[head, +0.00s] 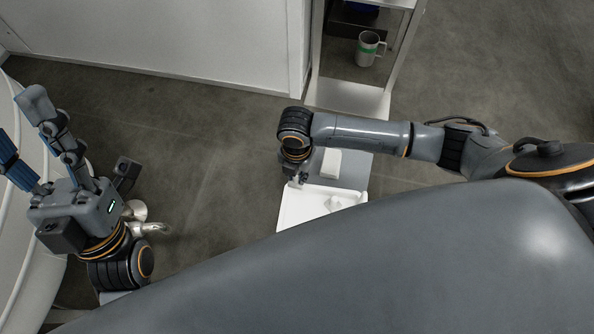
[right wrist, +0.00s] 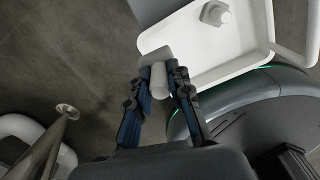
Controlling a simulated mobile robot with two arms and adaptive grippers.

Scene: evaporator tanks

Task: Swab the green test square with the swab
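My right gripper (right wrist: 160,70) points down beside the white tray. In the right wrist view its two fingers are closed on the swab (right wrist: 158,82), which looks like a white cylinder with a grey block-shaped head. In the head view my right wrist hides most of this gripper and the swab. My left gripper (head: 17,112) is at the far left, its fingers spread and empty, pointing up the picture beside a white curved tank (head: 22,285). I see no green test square in either view.
The white tray (head: 293,208) holds a small white piece (head: 334,204); a white block (head: 330,163) stands behind it. A shelf unit (head: 345,96) at the top holds a mug (head: 368,47) with a green band. Metal pipework (head: 140,215) lies near my left wrist. The floor between is clear.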

